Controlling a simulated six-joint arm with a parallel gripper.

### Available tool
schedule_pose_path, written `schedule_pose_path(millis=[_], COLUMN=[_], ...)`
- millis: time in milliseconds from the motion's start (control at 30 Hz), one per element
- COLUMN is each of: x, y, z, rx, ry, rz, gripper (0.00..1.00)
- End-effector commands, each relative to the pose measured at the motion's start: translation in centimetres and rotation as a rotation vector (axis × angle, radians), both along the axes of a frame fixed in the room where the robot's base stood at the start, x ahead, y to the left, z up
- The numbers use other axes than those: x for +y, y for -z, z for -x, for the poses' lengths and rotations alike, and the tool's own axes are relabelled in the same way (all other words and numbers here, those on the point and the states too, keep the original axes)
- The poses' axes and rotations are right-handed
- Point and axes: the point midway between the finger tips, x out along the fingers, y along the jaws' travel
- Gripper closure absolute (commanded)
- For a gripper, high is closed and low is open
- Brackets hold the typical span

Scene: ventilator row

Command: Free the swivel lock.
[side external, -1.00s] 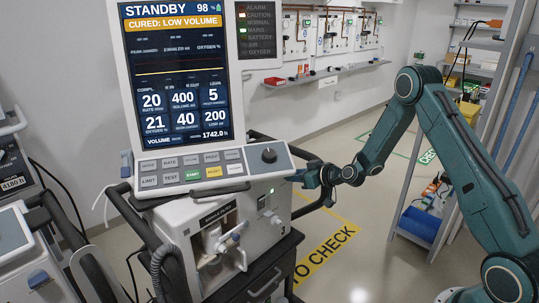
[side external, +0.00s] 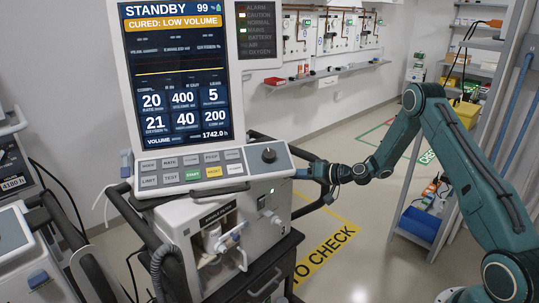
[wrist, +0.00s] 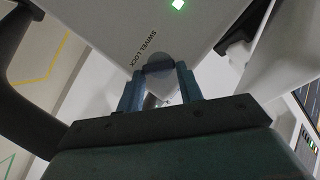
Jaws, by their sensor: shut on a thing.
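The swivel lock is a dark rounded knob (wrist: 159,65) beside the printed words SWIVEL LOCK on the ventilator's pale side panel (wrist: 185,35) in the wrist view. My gripper (wrist: 160,88) has its two blue fingers on either side of the knob, shut on it. In the side external view my gripper (side external: 308,172) reaches the right side of the ventilator (side external: 262,215), just below the control panel's right end. The knob itself is hidden there. The ventilator's screen (side external: 178,72) reads STANDBY and "CURED: LOW VOLUME".
A dark handle rail (side external: 318,203) runs close below my gripper. Other equipment (side external: 25,245) stands at the left. Shelves (side external: 450,150) stand at the right, with open floor between.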

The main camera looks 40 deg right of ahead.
Motion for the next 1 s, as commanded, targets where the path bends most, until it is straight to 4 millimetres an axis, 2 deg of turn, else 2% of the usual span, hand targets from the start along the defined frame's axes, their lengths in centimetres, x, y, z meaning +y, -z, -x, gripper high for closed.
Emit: schedule_pose_path(millis=[200, 667, 700, 767, 1000], x=[-0.07, -0.09, -0.08, -0.09, -0.09], y=[0.15, 0.13, 0.14, 0.13, 0.12], z=[0.00, -0.01, 0.00, -0.01, -0.01], rx=[0.007, 0.008, 0.008, 0.008, 0.007], ry=[0.000, 0.000, 0.000, 0.000, 0.000], rz=[-0.075, -0.090, -0.090, -0.090, -0.089], gripper=[0.86, 0.86, 0.56, 0.44, 0.42])
